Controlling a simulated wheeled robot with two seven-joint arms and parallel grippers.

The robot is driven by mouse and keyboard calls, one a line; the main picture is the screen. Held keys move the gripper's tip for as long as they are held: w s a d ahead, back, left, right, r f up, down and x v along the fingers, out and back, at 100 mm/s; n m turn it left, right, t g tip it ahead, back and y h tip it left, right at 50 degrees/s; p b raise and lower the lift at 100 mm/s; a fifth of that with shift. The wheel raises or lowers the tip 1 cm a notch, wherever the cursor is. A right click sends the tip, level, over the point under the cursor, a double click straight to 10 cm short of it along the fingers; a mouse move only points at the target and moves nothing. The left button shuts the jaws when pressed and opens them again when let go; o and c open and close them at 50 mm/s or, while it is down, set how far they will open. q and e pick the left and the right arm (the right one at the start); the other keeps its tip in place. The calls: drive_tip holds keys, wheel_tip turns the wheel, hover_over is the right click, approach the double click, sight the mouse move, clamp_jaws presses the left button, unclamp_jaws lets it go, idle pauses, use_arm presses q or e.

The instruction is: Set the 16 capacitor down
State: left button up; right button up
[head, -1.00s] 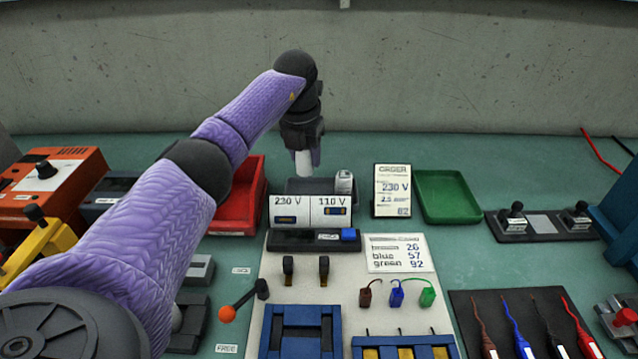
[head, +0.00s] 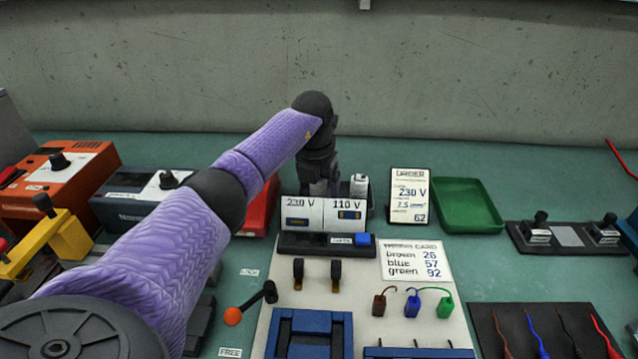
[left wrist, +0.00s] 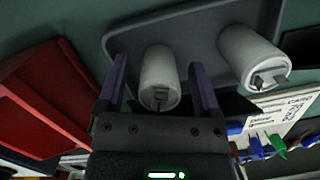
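A white capacitor (left wrist: 160,78), which my left gripper held a second ago, stands on the dark grey tray (left wrist: 195,35) in the left wrist view. My left gripper (left wrist: 160,85) is open around it, with a gap between the capacitor and each purple finger. In the head view the left gripper (head: 319,188) is low behind the 230 V / 110 V sign, which hides the capacitor. A second white capacitor (left wrist: 250,58) stands on the same tray to the right; it also shows in the head view (head: 359,186). No number is readable on either. My right gripper is out of view.
The 230 V / 110 V sign (head: 324,214) stands close in front of the gripper. A red bin (left wrist: 45,100) is just left of the tray. An order card (head: 409,195) and a green bin (head: 467,204) stand to the right.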

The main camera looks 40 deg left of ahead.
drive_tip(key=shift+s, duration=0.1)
use_arm(q)
drive_tip(key=r+p, duration=0.1)
drive_tip(key=r, duration=0.2)
drive_tip(key=s+r+p, duration=0.1)
drive_tip(key=r+p, duration=0.1)
drive_tip(key=r, duration=0.2)
drive_tip(key=r+p, duration=0.2)
drive_tip(key=r, duration=0.2)
drive_tip(key=shift+s+d+r, duration=0.2)
drive_tip(key=shift+d, duration=0.05)
drive_tip(key=shift+s+r, duration=0.1)
drive_tip(key=shift+r, duration=0.3)
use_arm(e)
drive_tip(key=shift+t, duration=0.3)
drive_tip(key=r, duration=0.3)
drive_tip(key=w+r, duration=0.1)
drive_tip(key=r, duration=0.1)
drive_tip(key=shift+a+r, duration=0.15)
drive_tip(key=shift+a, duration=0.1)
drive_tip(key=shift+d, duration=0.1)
